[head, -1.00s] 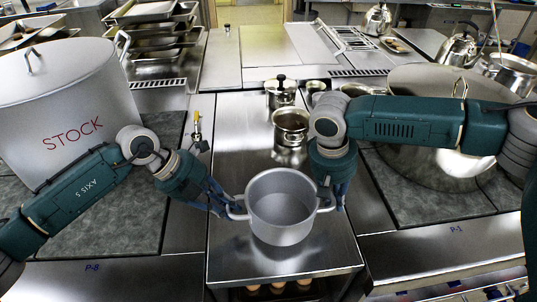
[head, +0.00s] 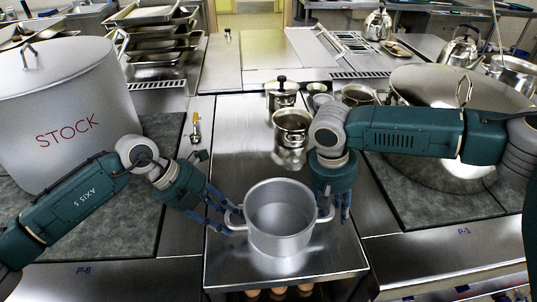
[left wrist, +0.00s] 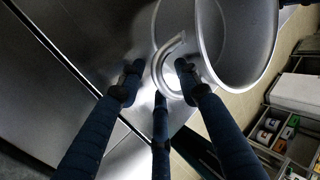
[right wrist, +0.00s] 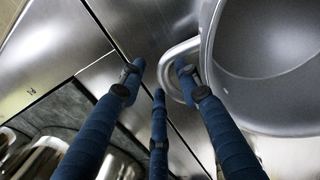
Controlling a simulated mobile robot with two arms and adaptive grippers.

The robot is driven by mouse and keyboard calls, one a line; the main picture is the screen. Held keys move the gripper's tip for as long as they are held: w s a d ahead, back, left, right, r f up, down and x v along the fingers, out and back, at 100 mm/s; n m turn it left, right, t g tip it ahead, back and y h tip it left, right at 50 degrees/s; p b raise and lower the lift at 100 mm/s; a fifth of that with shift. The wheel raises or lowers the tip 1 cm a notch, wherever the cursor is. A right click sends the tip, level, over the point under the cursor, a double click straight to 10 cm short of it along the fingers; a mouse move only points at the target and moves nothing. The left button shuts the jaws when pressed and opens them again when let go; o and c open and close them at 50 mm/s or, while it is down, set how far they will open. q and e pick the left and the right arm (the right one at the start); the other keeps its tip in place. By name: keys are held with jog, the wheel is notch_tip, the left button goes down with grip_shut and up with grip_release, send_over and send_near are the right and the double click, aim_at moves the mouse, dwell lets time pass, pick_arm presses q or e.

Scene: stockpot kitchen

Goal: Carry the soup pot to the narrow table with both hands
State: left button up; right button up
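The grey soup pot (head: 280,238) is upright and appears to rest near the front edge of the narrow steel table (head: 235,262). Its two loop handles point left and right. My left gripper (head: 222,222) is open at the left handle (left wrist: 160,70), its fingers spread around the loop. My right gripper (head: 335,218) is open at the right handle, which shows in the right wrist view (right wrist: 168,66) between spread fingers. Neither gripper is visibly clamped on a handle. The pot looks empty inside.
Small steel pots (head: 291,127) stand further back on the same table. A large STOCK pot (head: 65,115) stands on the left stove, and a big shiny pot (head: 425,165) on the right one. Several brown round items (head: 279,292) show under the table's front.

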jog(key=shift+r, duration=0.1)
pick_arm(q)
jog(key=v, duration=0.7)
jog(key=shift+a+r, duration=0.25)
jog(key=shift+r, duration=0.1)
pick_arm(e)
notch_tip(320, 180, up, 12)
jog(key=a, duration=0.2)
jog(key=shift+a+f, duration=0.15)
jog(key=shift+f, duration=0.05)
jog(key=shift+f, duration=0.1)
